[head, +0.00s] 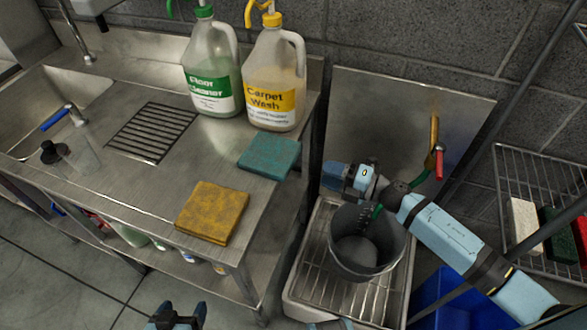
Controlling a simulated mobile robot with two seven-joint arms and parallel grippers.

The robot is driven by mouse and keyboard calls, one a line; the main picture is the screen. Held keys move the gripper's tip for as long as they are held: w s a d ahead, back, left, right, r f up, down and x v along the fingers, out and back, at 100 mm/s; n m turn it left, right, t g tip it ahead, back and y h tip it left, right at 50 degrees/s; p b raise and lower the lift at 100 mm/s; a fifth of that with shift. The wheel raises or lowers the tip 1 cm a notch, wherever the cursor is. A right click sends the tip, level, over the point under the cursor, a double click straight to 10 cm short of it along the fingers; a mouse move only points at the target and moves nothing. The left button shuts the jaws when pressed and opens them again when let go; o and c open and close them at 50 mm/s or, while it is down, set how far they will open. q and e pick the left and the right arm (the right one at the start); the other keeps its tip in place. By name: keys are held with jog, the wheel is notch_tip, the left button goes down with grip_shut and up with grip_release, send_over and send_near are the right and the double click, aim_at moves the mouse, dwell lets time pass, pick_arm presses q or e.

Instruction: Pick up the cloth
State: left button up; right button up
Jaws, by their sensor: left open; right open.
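Two folded, cloth-like pads lie on the steel counter (80,165). A yellow one (212,211) lies near the front edge, and a teal one (269,157) lies further back at the right end. I cannot tell which is the cloth. My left gripper (177,314) is at the bottom edge, partly cut off, open, in front of the counter and apart from both pads. My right gripper (338,177) is open, over the back rim of a grey bucket (343,262), to the right of the teal pad. Its fingertips are hard to make out.
A green-labelled jug (212,75) and a yellow-labelled jug (273,82) stand behind the teal pad. A sink (55,100) and drain grate (150,132) are to the left. A wire rack (515,165) holds several blocks at right. A red-handled tap (438,162) is behind the bucket.

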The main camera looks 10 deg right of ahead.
aim_at(294, 162)
jog(key=x, duration=0.8)
jog(key=shift+r, duration=0.2)
jog(key=shift+w+a, duration=0.35)
jog(key=shift+a, duration=0.1)
pick_arm(q)
jog(key=shift+a+r, duration=0.15)
jog(key=shift+a, duration=0.05)
pick_arm(e)
jog(key=shift+w+a+f, duration=0.1)
jog(key=shift+a, duration=0.05)
pick_arm(q)
jog(key=shift+d, duration=0.1)
pick_arm(e)
jog(key=shift+c, duration=0.4)
